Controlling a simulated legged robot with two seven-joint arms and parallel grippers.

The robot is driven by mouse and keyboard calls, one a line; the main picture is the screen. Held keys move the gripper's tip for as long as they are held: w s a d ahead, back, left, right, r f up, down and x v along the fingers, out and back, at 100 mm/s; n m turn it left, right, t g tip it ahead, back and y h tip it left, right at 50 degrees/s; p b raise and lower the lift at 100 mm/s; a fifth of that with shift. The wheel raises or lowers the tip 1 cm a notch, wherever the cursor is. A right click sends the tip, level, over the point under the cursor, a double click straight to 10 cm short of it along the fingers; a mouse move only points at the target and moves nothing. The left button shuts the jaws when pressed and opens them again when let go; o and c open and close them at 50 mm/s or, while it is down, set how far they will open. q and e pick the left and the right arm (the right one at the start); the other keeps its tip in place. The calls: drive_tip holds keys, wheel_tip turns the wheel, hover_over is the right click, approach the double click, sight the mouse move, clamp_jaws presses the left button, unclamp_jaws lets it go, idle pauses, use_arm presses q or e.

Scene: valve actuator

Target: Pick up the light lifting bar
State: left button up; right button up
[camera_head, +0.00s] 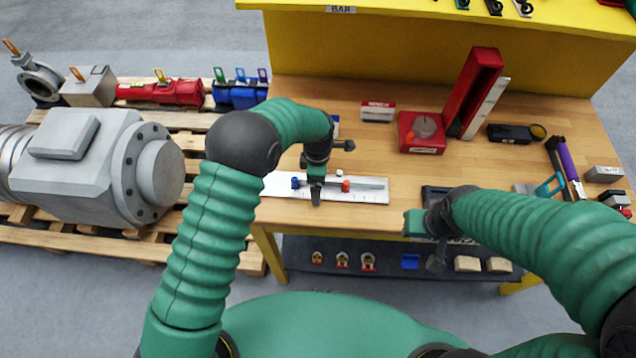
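A slim grey bar (368,186) with a blue piece at its left end and an orange-red piece near its middle lies along a white plate (285,186) at the table's front edge. I take it for the light lifting bar, but no readable label confirms this. My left gripper (316,192) points down over the bar, between the blue and orange-red pieces, and hides part of it. Whether its fingers touch or enclose the bar cannot be told. My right gripper (414,223) is at the table's front edge, right of the plate, apart from the bar; its fingers are unclear.
Behind on the wooden table (350,150) stand a red-white box (378,111), a red block (421,132) and a tall red holder (474,90). A lower shelf (385,262) holds small parts. A large grey actuator (85,160) lies on pallets at left.

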use_arm(q)
drive_tip(key=shift+a, duration=0.2)
drive_tip(key=c, duration=0.7)
drive_tip(key=shift+d, duration=0.2)
drive_tip(key=c, duration=1.2)
drive_tip(key=shift+r, duration=0.15)
drive_tip(key=shift+c, duration=0.2)
wheel_tip(320, 180, up, 9)
drive_tip(key=shift+f, duration=0.2)
wheel_tip(320, 180, down, 7)
drive_tip(key=shift+w+a+r, duration=0.1)
drive_tip(key=shift+w+r, duration=0.05)
drive_tip(key=shift+r, duration=0.05)
drive_tip(key=shift+s+f, duration=0.2)
drive_tip(key=shift+f, duration=0.4)
drive_tip(key=shift+w+f, duration=0.1)
drive_tip(key=shift+f, duration=0.1)
